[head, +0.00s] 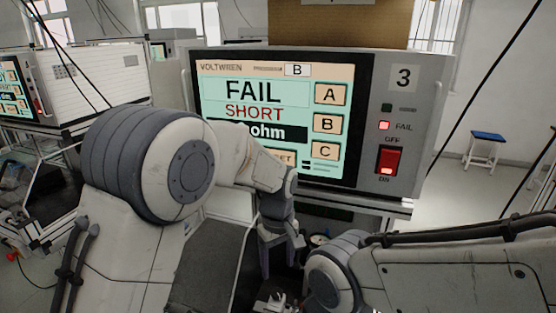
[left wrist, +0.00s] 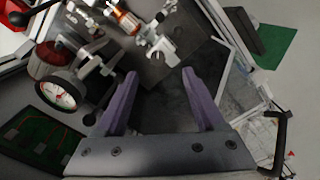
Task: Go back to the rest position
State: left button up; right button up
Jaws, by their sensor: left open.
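My left gripper (head: 282,258) hangs in front of the tester, low in the middle of the head view, pointing down. In the left wrist view its two purple-grey fingers (left wrist: 160,85) are spread apart, with nothing between them. A metal fixture with clamps and an orange part (left wrist: 128,22) lies beyond the fingertips, apart from them. My right arm comes in from the right in the head view; its gripper is out of sight. The tester (head: 408,150), numbered 3, shows FAIL and SHORT on its screen (head: 250,115); part of the screen is hidden by my left arm.
A round dial gauge (left wrist: 57,93) and a green board (left wrist: 36,140) are left of the fingers in the wrist view. The red power switch (head: 389,160) is on the tester. Another tester (head: 85,80) stands at the left. A blue stool (head: 487,137) stands at the right.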

pick_arm(q)
jog(key=s+a+r+m, duration=0.2)
jog(key=s+m, duration=0.5)
jog(key=s, duration=0.5)
jog(key=s+a+r+m+h, duration=0.1)
jog(key=s+m, duration=0.5)
jog(key=s, duration=0.7)
jog(key=shift+a+r+m+b, duration=0.3)
jog(key=shift+a+r+m, duration=0.1)
jog(key=shift+a+r, duration=0.4)
